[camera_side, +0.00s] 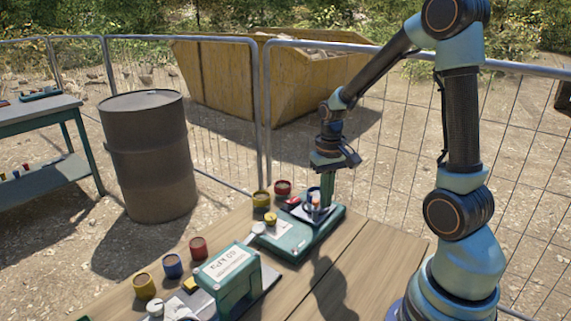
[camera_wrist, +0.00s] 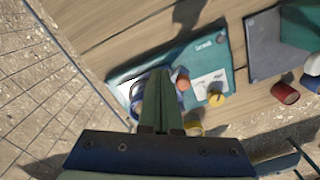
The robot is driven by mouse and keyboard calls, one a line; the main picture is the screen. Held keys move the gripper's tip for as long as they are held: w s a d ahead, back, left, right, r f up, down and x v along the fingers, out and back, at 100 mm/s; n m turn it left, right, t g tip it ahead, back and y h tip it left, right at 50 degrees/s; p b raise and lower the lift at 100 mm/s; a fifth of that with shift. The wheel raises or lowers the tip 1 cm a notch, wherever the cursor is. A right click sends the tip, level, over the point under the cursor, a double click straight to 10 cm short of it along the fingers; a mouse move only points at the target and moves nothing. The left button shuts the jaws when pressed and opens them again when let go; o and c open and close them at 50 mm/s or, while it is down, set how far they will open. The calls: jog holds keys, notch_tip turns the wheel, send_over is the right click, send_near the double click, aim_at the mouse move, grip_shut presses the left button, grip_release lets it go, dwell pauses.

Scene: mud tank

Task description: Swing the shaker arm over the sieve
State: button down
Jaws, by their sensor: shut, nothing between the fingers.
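A flat teal unit (camera_side: 296,244) lies on the wooden table; it also shows in the wrist view (camera_wrist: 207,55). At its far end is a pale plate with a blue ring-shaped part, perhaps the sieve (camera_wrist: 137,92), partly hidden by my fingers. A small orange-topped piece (camera_wrist: 183,84) stands beside the ring; I cannot tell whether it belongs to the shaker arm. A yellow knob (camera_wrist: 216,99) sits by the unit's white label. My gripper (camera_side: 326,207) points down over the ring end, its fingers shut and empty. In the wrist view the closed fingers (camera_wrist: 159,72) cover part of the ring.
A red jar (camera_side: 283,187) and a yellow jar (camera_side: 261,200) stand just beyond the unit. Bare table (camera_side: 365,250) lies to the right. Fence, barrel (camera_side: 149,160) and skip (camera_side: 215,75) are behind.

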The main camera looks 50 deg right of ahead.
jog(key=shift+s+d, duration=0.1)
notch_tip(320, 180, up, 7)
jog(key=shift+s+d, duration=0.25)
jog(key=shift+s, duration=0.15)
dwell(0.8)
jog(key=s+a+r+n+t, duration=0.1)
jog(key=a+r+n+t, duration=0.1)
jog(key=a, duration=0.5)
jog(key=s+a+r+n+t, duration=0.1)
jog(key=a+r+n+t, duration=0.2)
jog(key=a, duration=0.4)
notch_tip(320, 180, up, 2)
jog(key=shift+a+r+n+t, duration=0.2)
jog(key=shift+a+n+t, duration=0.1)
jog(key=shift+n, duration=0.2)
